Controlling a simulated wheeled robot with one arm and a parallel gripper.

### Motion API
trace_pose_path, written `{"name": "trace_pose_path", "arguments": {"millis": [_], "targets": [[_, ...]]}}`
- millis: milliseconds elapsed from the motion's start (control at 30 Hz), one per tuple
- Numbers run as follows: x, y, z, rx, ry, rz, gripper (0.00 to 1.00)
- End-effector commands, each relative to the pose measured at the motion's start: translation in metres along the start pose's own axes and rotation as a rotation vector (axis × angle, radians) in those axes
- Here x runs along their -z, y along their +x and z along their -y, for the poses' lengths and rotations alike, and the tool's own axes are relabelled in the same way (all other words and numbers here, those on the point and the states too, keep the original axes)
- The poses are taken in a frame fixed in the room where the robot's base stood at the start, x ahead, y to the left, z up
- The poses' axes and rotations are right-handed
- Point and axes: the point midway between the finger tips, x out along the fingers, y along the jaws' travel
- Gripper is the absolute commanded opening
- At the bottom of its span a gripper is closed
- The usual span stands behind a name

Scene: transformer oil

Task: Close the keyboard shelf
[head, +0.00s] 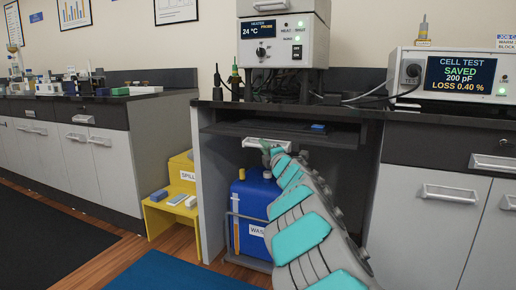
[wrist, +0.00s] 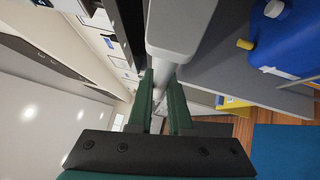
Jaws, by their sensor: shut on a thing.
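The keyboard shelf (head: 225,128) is a dark flat tray under the black counter, above the open knee space. A small item with a blue face (head: 318,128) lies on it. Its pale bar handle (head: 251,143) is at the front edge, left of the middle. My gripper (head: 268,149) is at this handle, partly hidden by my arm. In the wrist view, the green fingers of my gripper (wrist: 161,97) are shut around the grey handle bar (wrist: 163,73). How far the shelf stands out is hard to tell.
A blue waste container (head: 251,203) stands below the shelf, close to my arm; it also shows in the wrist view (wrist: 285,42). A yellow step-shaped stand (head: 158,218) is at left. Grey cabinets (head: 440,225) flank the right. Instruments stand on the counter (head: 345,108).

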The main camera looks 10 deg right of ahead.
Motion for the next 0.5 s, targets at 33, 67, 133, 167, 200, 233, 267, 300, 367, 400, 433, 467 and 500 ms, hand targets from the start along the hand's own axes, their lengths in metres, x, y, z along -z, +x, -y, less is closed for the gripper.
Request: {"name": "trace_pose_path", "arguments": {"millis": [33, 67, 133, 167, 200, 233, 267, 300, 367, 400, 433, 467, 500], "targets": [[-0.007, 0.005, 0.002, 0.003, 0.004, 0.0, 0.0], [-0.009, 0.009, 0.002, 0.001, 0.004, 0.0, 0.0], [-0.016, 0.016, 0.002, -0.002, 0.004, -0.001, 0.0], [-0.019, 0.018, 0.004, 0.0, 0.004, 0.0, 0.0], [-0.024, 0.022, 0.006, 0.002, 0.005, 0.0, 0.0], [-0.026, 0.025, 0.006, 0.002, 0.004, 0.0, 0.0], [-0.029, 0.028, 0.006, 0.001, 0.004, 0.0, 0.0], [-0.033, 0.032, 0.007, 0.0, 0.004, 0.001, 0.0], [-0.039, 0.038, 0.01, 0.003, 0.005, 0.001, 0.0], [-0.042, 0.041, 0.011, 0.002, 0.004, 0.0, 0.0], [-0.044, 0.044, 0.01, 0.0, 0.004, -0.001, 0.0], [-0.046, 0.047, 0.01, -0.002, 0.003, -0.002, 0.0], [-0.05, 0.051, 0.012, 0.0, 0.003, -0.002, 0.0]]}}
